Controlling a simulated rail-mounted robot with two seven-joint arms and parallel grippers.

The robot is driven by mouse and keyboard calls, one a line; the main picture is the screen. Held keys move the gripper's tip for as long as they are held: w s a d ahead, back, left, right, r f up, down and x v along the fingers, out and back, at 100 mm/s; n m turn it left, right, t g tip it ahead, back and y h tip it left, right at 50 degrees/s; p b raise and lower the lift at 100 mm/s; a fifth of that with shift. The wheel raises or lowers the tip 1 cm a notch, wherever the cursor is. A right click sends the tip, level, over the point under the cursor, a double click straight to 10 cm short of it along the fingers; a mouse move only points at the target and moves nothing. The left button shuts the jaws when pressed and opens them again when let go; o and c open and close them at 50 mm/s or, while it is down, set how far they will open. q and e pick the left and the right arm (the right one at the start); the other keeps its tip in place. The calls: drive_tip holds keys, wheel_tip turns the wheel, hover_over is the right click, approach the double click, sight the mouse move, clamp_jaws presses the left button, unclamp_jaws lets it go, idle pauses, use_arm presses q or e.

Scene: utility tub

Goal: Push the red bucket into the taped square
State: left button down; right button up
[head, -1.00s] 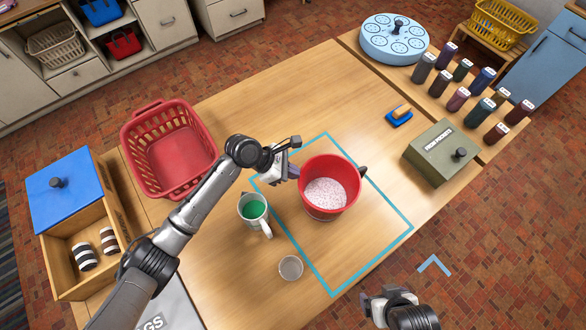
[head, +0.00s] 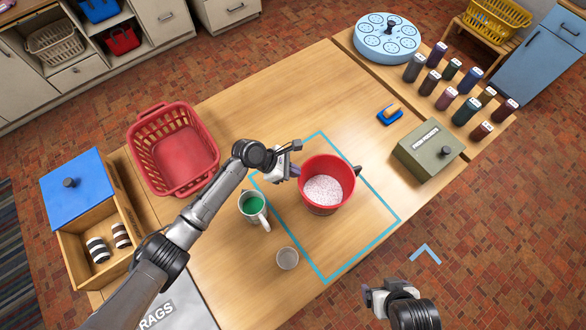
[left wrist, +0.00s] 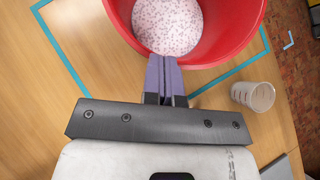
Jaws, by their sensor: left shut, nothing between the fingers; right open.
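The red bucket (head: 341,200), filled with speckled pale granules, stands upright on the table. Its base appears inside the blue taped square (head: 364,256); its raised rim and dark handle overlap the square's far-right line in the head view. My left gripper (head: 294,171) is shut and empty, with its fingertips at the bucket's left side. In the left wrist view the purple fingers (left wrist: 164,75) meet the red wall (left wrist: 205,62), apparently touching it. My right gripper (head: 374,301) is open and empty off the table's front right edge.
A white mug with green contents (head: 252,205) and a clear cup (head: 287,259) stand left of and in front of the bucket. A sponge on a blue dish (head: 390,114) and a green box (head: 428,151) lie to the right. A red basket (head: 173,150) stands left.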

use_arm(q)
drive_tip(key=a+f+p+v, duration=0.1)
drive_tip(key=a+f+v, duration=0.1)
drive_tip(key=v, duration=1)
drive_tip(key=shift+a+r+p, duration=0.25)
drive_tip(key=shift+r+p, duration=0.05)
drive_tip(key=shift+p, duration=0.05)
use_arm(e)
drive_tip(key=shift+s+a+r, duration=0.15)
drive_tip(key=shift+s+r, duration=0.05)
drive_tip(key=shift+r, duration=0.25)
drive_tip(key=shift+s+a+r, duration=0.1)
drive_tip(key=shift+s+r, duration=0.1)
drive_tip(key=shift+r, duration=0.2)
